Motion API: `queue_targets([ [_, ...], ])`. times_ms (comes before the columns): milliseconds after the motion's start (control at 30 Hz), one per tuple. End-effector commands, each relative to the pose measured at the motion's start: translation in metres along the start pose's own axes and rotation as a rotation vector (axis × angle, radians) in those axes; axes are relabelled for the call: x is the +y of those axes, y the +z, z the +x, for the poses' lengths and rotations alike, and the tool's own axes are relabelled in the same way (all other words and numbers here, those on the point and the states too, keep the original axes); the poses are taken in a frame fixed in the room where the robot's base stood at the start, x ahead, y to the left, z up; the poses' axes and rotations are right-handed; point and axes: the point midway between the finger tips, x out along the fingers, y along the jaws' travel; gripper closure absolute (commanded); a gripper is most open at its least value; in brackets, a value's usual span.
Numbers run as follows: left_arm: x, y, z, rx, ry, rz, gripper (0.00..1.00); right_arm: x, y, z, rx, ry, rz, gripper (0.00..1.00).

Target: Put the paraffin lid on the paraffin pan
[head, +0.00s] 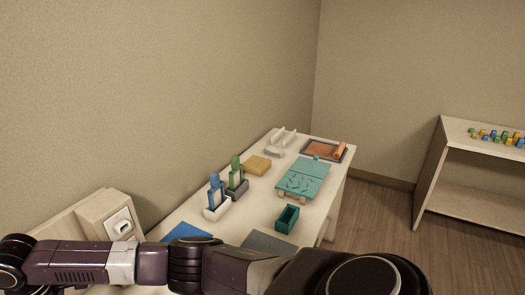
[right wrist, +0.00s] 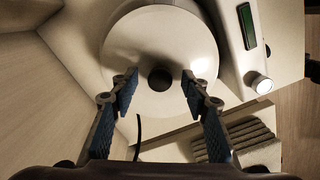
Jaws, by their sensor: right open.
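The paraffin lid (right wrist: 160,35) is a round white disc with a dark round knob (right wrist: 160,79), seen from above in the right wrist view. My right gripper (right wrist: 159,88) is open, with one finger on each side of the knob and a gap to it on both sides in the picture. I cannot tell how far above the lid the fingertips are. A white appliance body (right wrist: 233,60) with a green display and a round dial stands right beside the lid. The paraffin pan is not clearly visible, so I cannot tell what lies under the lid. My left gripper is not in view.
Grey ridged strips (right wrist: 235,140) lie at lower right in the right wrist view. A shelf (head: 480,150) stands at right.

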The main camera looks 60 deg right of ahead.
Motion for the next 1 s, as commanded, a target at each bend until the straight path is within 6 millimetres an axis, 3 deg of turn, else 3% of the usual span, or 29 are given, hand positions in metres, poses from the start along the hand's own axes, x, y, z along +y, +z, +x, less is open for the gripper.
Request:
queue_targets([
  [1000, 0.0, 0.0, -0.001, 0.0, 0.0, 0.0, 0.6, 0.0, -0.001, -0.035, 0.001, 0.0, 0.0, 0.58],
])
